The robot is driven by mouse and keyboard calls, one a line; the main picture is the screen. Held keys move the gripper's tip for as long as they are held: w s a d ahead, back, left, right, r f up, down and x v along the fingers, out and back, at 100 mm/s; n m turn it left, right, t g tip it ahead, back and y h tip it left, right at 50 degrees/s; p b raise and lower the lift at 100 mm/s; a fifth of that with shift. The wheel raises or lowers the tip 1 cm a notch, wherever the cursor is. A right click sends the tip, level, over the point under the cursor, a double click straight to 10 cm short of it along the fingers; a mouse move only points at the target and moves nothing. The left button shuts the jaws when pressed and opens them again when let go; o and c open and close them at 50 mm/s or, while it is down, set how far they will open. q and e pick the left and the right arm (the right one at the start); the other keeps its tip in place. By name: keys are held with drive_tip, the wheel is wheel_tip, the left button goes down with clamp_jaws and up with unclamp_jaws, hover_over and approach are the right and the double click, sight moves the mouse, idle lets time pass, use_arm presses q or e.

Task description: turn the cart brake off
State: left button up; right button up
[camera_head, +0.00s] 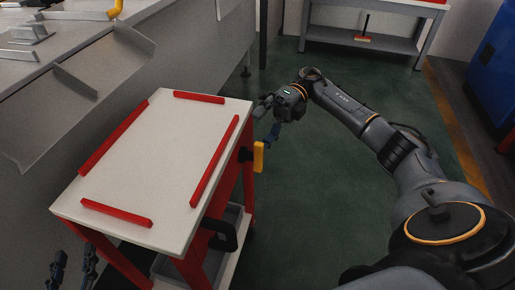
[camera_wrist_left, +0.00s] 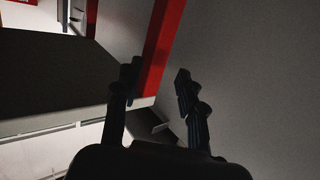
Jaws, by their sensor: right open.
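The cart (camera_head: 165,165) has a white top with red strips along its edges and red legs. A yellow lever (camera_head: 259,156), which looks like the brake, stands upright on a dark mount at the cart's right side. My right gripper (camera_head: 267,121) is open just above and beyond the yellow lever, its fingers pointing toward the cart; I see no contact with the lever. My left gripper (camera_head: 73,271) is low at the cart's near left corner. In the left wrist view its fingers (camera_wrist_left: 157,92) are apart, with a red cart leg (camera_wrist_left: 160,45) beyond them.
A black handle (camera_head: 220,235) sticks out from the cart's near right side. A grey metal counter (camera_head: 100,75) runs along the left, close to the cart. A grey table (camera_head: 365,42) stands at the back and a blue cabinet (camera_head: 493,60) at the right. The green floor right of the cart is clear.

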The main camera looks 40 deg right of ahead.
drive_tip(key=r, duration=0.3)
drive_tip(key=shift+s+r+n, duration=0.1)
drive_tip(key=shift+s+n, duration=0.15)
drive_tip(key=shift+n, duration=0.05)
drive_tip(key=shift+c, duration=0.6)
drive_tip(key=shift+o, duration=0.4)
drive_tip(key=shift+s+a+r, duration=0.1)
drive_tip(key=shift+s+r, duration=0.05)
drive_tip(key=shift+r, duration=0.1)
use_arm(q)
drive_tip(key=shift+s+d+r, duration=0.1)
drive_tip(key=shift+s+r, duration=0.05)
drive_tip(key=shift+r, duration=0.15)
drive_tip(key=shift+f, duration=0.1)
